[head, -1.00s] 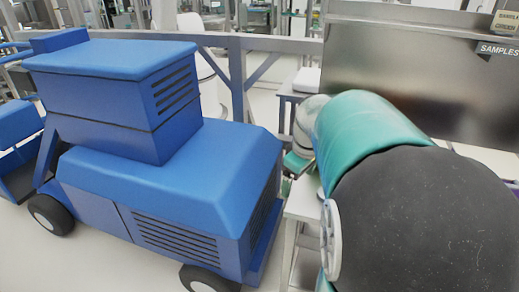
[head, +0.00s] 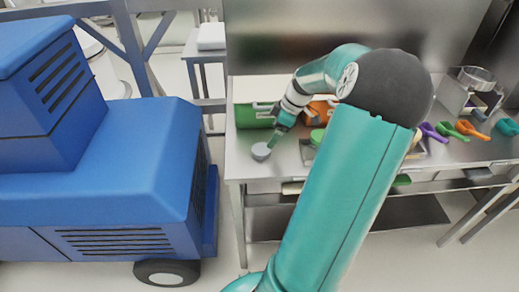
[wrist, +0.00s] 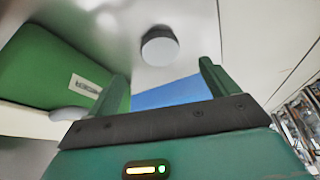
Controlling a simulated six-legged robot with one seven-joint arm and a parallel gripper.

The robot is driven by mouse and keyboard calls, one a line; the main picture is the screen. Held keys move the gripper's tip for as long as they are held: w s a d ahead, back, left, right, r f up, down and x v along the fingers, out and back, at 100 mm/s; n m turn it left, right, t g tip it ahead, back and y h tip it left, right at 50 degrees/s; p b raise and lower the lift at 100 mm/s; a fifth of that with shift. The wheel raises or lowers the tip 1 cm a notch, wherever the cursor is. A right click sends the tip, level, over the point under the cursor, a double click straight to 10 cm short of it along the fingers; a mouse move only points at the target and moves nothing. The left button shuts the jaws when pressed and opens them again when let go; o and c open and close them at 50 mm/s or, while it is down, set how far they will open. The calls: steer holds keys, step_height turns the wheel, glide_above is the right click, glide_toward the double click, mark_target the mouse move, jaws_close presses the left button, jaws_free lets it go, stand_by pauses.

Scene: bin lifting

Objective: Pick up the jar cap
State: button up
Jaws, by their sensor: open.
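The jar cap looks like a small round grey disc (head: 261,151) on the left part of the steel table (head: 240,165). In the wrist view the cap (wrist: 160,49) shows dark-sided with a pale grey face, beyond the fingertips. My gripper (head: 271,143) is close above and beside the cap in the head view. In the wrist view my gripper (wrist: 163,80) has two green fingers spread wide with nothing between them. The cap appears apart from the fingers. The exact height gap cannot be told.
A green bin (head: 250,116) stands behind the cap, and it fills the left of the wrist view (wrist: 45,70). An orange bin (head: 322,108) stands right of it. Coloured scoops (head: 470,130) lie at the right. A blue vehicle (head: 110,190) stands left of the table.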

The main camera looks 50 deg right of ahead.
mark_target(263, 149)
steer(key=x, duration=0.8)
steer(key=shift+f, duration=0.25)
steer(key=c, duration=1.1)
